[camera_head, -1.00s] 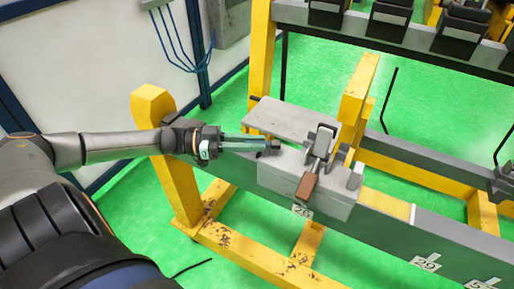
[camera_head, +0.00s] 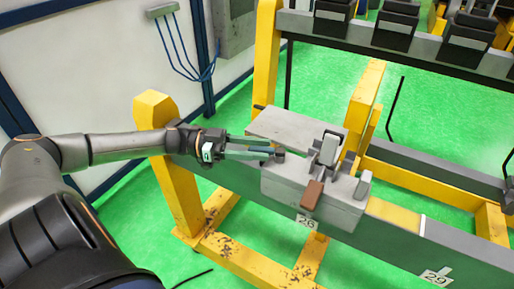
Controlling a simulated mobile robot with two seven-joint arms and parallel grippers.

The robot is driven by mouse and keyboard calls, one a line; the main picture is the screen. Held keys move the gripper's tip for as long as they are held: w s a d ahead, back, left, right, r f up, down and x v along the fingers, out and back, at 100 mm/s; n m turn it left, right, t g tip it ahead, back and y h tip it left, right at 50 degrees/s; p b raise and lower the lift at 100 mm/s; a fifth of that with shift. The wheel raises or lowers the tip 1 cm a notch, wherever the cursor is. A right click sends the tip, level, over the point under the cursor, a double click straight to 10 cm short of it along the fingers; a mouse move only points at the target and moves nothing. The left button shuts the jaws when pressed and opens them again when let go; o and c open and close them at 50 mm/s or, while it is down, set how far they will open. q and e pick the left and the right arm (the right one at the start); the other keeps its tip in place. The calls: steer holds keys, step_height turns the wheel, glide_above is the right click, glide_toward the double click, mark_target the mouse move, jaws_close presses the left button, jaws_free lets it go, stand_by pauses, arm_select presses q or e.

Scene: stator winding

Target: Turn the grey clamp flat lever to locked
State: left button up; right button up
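The grey clamp (camera_head: 305,193) is a light grey block on the dark beam, with a flat plate (camera_head: 290,130) at its back. A lever with a grey upper part (camera_head: 329,149) and a brown end (camera_head: 313,194) sits on its right half. The brown end points toward the front and hangs over the front face. My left gripper (camera_head: 277,151) reaches in from the left, its long fingers by the block's left end, short of the lever. Its fingers show a narrow gap and nothing is seen between them. Whether the tips touch the block cannot be told. My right gripper is out of view.
A yellow post (camera_head: 365,100) rises behind the clamp. Dark devices line a rail (camera_head: 420,55) at the back. Green floor is open around.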

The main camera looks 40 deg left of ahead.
arm_select(q)
steer(key=shift+o, duration=0.2)
steer(key=p+v, duration=0.2)
steer(key=v, duration=1)
steer(key=shift+a, duration=0.25)
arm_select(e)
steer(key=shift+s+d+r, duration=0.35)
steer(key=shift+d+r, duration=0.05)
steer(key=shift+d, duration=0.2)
arm_select(q)
steer(key=shift+s, duration=0.15)
